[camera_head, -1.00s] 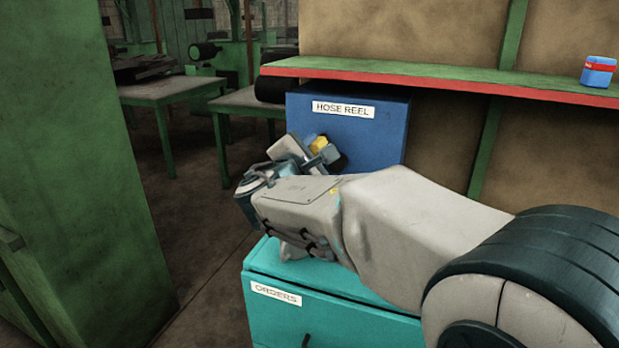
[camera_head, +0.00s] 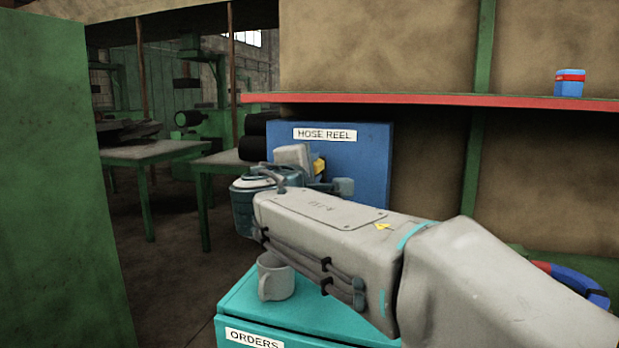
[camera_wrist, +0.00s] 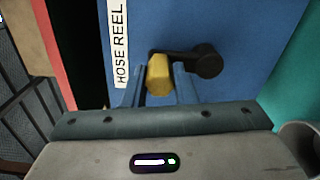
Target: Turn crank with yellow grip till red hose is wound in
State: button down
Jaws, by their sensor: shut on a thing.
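The blue hose reel box (camera_head: 365,150), labelled HOSE REEL, stands behind the arm. In the wrist view the dark crank (camera_wrist: 208,61) is on the face of the box (camera_wrist: 225,22), with the yellow grip (camera_wrist: 158,74) at its left end. My gripper (camera_wrist: 159,84) is shut on the yellow grip, one finger on either side. In the head view my gripper (camera_head: 322,174) is at the box's front, and only a bit of the yellow grip (camera_head: 319,165) shows. My arm hides much of the box's lower front. I cannot make out the red hose on the reel.
A grey mug (camera_head: 277,281) stands on the teal cabinet (camera_head: 290,325) labelled ORDERS, below my forearm. A red-edged shelf (camera_head: 430,99) runs above, with a blue and red can (camera_head: 569,83). A curved red and blue thing (camera_head: 590,290) shows at right. A green panel (camera_head: 50,180) stands left.

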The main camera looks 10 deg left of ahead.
dwell(0.3)
jog(key=c, duration=1.2)
grip_release()
jog(key=shift+o, duration=0.2)
jog(key=s+a, duration=0.1)
jog(key=s, duration=1.2)
jog(key=shift+s, duration=0.4)
